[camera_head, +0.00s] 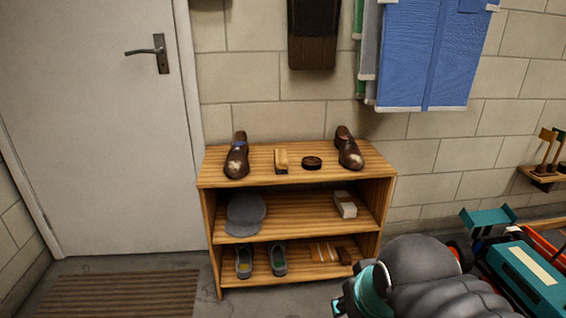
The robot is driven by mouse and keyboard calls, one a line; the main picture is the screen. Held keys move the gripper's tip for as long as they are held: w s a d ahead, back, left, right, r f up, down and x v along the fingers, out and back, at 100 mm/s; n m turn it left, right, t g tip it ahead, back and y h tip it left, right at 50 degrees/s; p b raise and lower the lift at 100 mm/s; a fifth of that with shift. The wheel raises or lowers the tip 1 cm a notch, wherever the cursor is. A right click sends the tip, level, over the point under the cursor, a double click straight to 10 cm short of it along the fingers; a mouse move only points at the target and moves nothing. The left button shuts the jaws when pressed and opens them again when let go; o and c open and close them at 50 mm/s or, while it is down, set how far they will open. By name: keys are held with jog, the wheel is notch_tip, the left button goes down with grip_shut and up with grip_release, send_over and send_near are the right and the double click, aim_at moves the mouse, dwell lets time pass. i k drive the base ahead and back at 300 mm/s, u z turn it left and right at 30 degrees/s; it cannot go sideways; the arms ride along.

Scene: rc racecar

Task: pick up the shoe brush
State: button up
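The shoe brush (281,161) appears to be the small block with a tan wooden top and a dark front face on the top board of the wooden shelf unit (226,176). It stands between the left brown shoe (237,157) and a round dark tin (312,163), apart from both. My gripper (348,303), dark with teal parts, is low at the bottom edge, in front of the unit's lower right corner and well away from the brush. Its fingers are small and partly cut off, so its opening is unclear.
The right brown shoe (348,149) stands on the top board. A grey cap (245,214) and pale block (345,205) lie below, with grey shoes (244,262) on the bottom. Blue cloth (430,55) hangs above right. The top board's front is clear.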

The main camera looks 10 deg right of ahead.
aim_at(281, 159)
jog(key=u, duration=0.45)
jog(key=k, duration=0.6)
jog(key=u, duration=0.9)
jog(key=i, duration=1.05)
jog(key=z, duration=0.6)
jog(key=i, duration=0.8)
jog(key=z, duration=0.9)
